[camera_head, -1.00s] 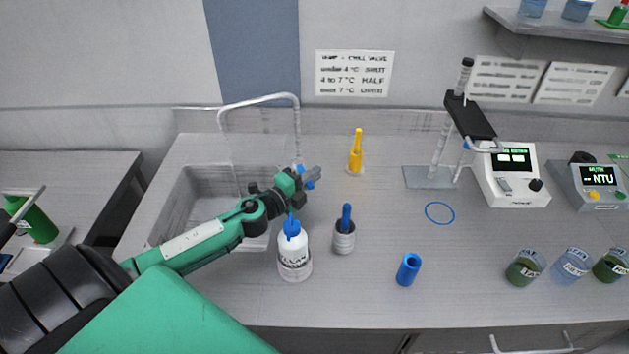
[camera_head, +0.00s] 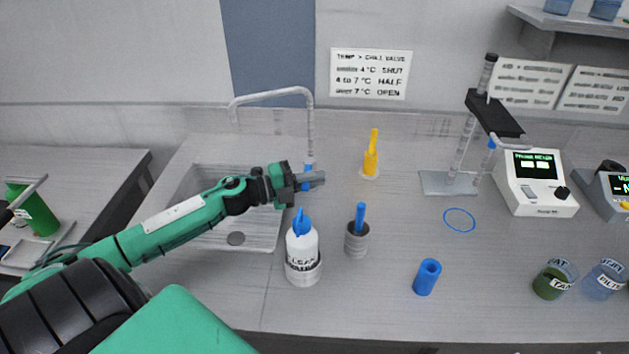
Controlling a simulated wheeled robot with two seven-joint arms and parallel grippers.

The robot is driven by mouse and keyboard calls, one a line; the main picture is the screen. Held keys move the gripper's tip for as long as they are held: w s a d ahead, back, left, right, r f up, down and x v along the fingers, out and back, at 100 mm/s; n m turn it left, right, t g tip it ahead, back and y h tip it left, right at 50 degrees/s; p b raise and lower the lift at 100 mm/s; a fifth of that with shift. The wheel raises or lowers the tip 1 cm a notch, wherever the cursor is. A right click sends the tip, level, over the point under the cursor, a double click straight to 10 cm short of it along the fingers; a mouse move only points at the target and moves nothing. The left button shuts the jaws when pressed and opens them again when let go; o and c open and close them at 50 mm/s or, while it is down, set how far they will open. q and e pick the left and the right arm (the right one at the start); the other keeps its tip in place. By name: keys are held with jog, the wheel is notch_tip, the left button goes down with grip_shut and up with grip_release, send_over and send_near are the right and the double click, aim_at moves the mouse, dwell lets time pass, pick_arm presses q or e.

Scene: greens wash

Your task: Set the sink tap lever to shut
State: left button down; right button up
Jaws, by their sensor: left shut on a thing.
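The sink tap (camera_head: 311,130) is a thin grey pipe that rises behind the sink's right end and bends left over the basin. Its blue lever (camera_head: 309,168) shows at the foot of the pipe, partly hidden by my left gripper. My left gripper (camera_head: 312,181) reaches in from the left across the sink (camera_head: 205,180). Its fingers are shut on the tap lever, with bits of blue showing around them. The lever's exact angle is hard to tell. My right gripper is not in view.
A white wash bottle (camera_head: 302,250) stands just in front of my left gripper. A grey holder with a blue-handled tool (camera_head: 357,235), a yellow valve lever (camera_head: 370,160) and a blue cylinder (camera_head: 427,277) stand to the right. A wall sign (camera_head: 370,74) gives chill valve settings.

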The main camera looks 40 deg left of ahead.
pick_arm(q)
jog(key=c, duration=1.5)
grip_release()
jog(key=shift+s+a+f, duration=0.1)
jog(key=shift+s+a, duration=0.25)
jog(key=shift+s, duration=0.05)
jog(key=b+v, duration=0.1)
jog(key=v, duration=1.1)
jog(key=shift+s+a+b, duration=0.2)
jog(key=shift+s+b, duration=0.15)
jog(key=shift+b, duration=0.05)
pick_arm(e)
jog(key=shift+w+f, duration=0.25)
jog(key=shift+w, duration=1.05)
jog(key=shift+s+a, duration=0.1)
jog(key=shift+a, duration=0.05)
